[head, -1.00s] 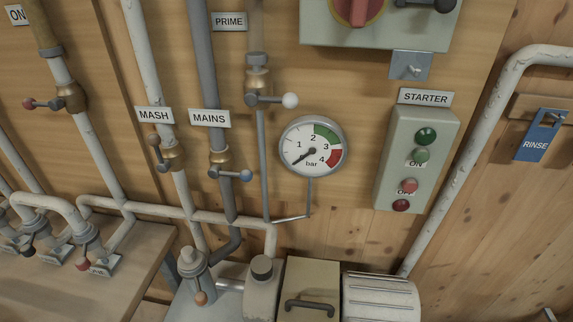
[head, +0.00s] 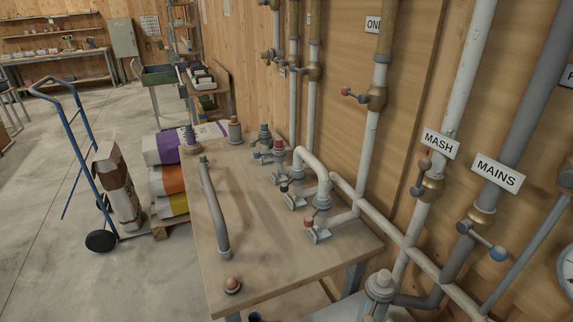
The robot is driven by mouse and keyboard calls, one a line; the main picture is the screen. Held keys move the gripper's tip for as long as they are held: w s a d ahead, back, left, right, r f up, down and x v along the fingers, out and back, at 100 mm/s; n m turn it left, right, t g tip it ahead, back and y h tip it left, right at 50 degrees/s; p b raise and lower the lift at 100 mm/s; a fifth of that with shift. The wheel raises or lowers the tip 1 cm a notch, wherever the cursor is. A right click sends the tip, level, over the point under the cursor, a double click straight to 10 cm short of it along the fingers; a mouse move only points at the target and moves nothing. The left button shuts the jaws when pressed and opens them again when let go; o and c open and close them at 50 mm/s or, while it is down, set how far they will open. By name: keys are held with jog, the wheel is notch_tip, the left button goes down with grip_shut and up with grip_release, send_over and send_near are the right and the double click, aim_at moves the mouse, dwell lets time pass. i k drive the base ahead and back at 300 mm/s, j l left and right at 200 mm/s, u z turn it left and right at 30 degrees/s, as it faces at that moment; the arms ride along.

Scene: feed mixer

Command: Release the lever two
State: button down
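No label reading "two" can be read. A valve lever with a red ball tip (head: 356,95) sits on the white pipe beside a partly cut-off label (head: 373,24) starting with "ON". Further left along the wall, smaller valves (head: 312,70) sit on other upright pipes, and their labels are too small to read. My gripper is not in view.
A wooden bench (head: 270,255) with a grey hose pipe (head: 214,210), capped stubs and several pipe couplings stands below the wall. Left are a blue hand truck (head: 75,140), a stack of sacks (head: 165,180) and open concrete floor (head: 40,200).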

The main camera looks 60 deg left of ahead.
aim_at(257, 155)
jog(key=j+z, duration=0.1)
jog(key=z, duration=0.85)
jog(key=j+z, duration=0.1)
jog(key=z, duration=0.4)
jog(key=k+z, duration=0.1)
jog(key=z, duration=0.9)
jog(key=k+z, duration=0.1)
jog(key=z, duration=0.35)
jog(key=k+z, duration=0.1)
jog(key=z, duration=0.9)
jog(key=k+z, duration=0.1)
jog(key=z, duration=0.25)
jog(key=k+z, duration=0.15)
jog(key=z, duration=0.25)
jog(key=k+j+u, duration=0.3)
jog(key=u, duration=3.35)
jog(key=j+u, duration=0.1)
jog(key=u, duration=0.4)
jog(key=j+u, duration=0.15)
jog(key=u, duration=0.35)
jog(key=j+u, duration=0.15)
jog(key=u, duration=0.35)
jog(key=j+u, duration=0.1)
jog(key=u, duration=0.35)
jog(key=i+l+u, duration=0.1)
jog(key=l+u, duration=0.15)
jog(key=u, duration=0.15)
